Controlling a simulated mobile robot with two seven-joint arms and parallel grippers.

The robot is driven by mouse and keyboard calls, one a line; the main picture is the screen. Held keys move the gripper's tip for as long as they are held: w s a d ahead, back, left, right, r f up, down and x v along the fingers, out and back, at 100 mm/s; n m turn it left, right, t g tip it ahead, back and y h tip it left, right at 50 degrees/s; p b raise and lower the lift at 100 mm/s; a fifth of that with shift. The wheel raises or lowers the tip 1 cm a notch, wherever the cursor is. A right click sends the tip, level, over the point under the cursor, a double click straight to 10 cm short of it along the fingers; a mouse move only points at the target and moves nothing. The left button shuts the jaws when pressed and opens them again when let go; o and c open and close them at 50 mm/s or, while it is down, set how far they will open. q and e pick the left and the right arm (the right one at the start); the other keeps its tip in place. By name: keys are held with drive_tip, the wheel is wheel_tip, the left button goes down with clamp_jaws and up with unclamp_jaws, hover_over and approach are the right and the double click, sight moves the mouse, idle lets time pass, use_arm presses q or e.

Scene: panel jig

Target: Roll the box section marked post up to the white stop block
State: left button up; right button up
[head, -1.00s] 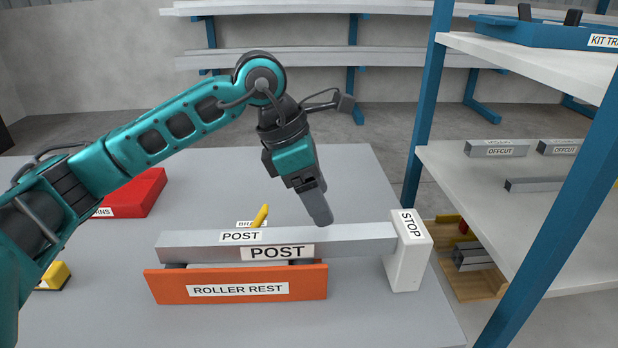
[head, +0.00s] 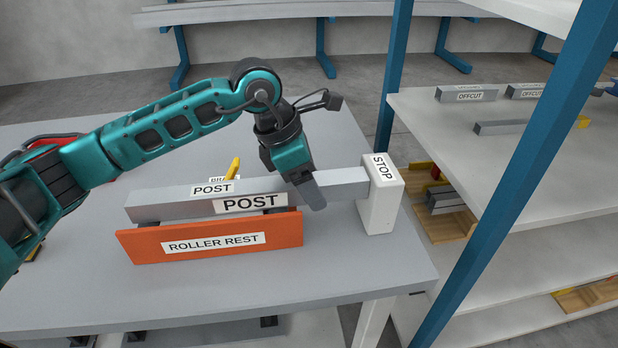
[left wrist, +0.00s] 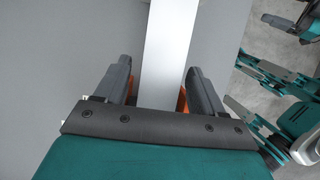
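The grey box section marked post (head: 345,186) lies along the orange roller rest (head: 210,236), its right part reaching out past the rest. Its right end is at the white stop block (head: 380,205); I cannot tell if they touch. My left gripper (head: 309,190) points down over the post between the rest and the stop, one finger in front of its near face. In the left wrist view the open fingers (left wrist: 158,78) straddle the post (left wrist: 168,50), with a gap on the left side; on the right I cannot tell. My right gripper does not show.
A yellow thing (head: 233,168) and a partly hidden label are behind the post. A shelf rack with a blue upright (head: 395,75) and offcuts (head: 467,94) stands right of the table. The table (head: 80,295) is clear in front of the roller rest.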

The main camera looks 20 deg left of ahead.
use_arm(q)
clamp_jaws()
drive_tip(key=shift+o, duration=0.9)
unclamp_jaws()
drive_tip(key=shift+r, duration=0.1)
drive_tip(key=p+v, duration=0.1)
drive_tip(key=v, duration=1.1)
drive_tip(key=shift+r, duration=0.4)
drive_tip(key=shift+s+a, duration=0.1)
